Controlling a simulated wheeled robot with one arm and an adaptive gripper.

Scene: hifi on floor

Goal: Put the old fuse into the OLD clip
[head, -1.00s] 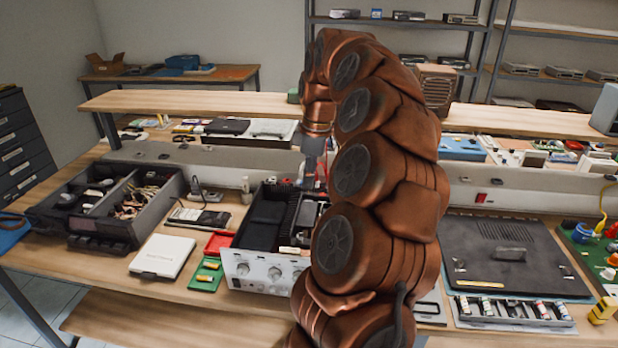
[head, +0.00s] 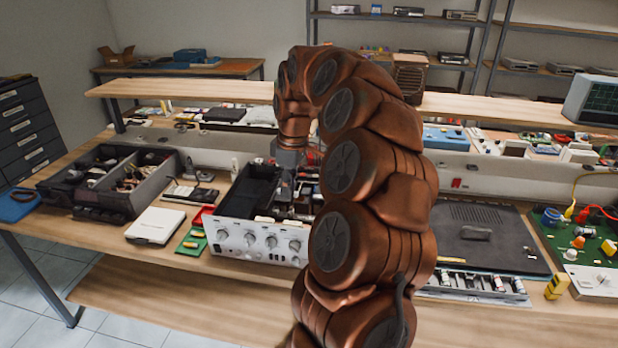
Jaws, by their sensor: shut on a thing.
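My gripper (head: 285,190) points down into the open chassis of a silver-fronted amplifier (head: 258,241). Its fingers are small and dark here. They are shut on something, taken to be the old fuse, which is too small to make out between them. Left of the amplifier lie a green pad (head: 186,248) with yellow pieces on it and a red pad (head: 198,217) just behind it. No OLD label is readable on either pad, so I cannot tell which one bears the OLD clip.
A white flat box (head: 155,226) lies left of the pads. An open black case (head: 110,180) stands at the far left. A dark laptop-like panel (head: 485,240) and a tray of small parts (head: 470,285) are at right. The amplifier's walls surround my gripper.

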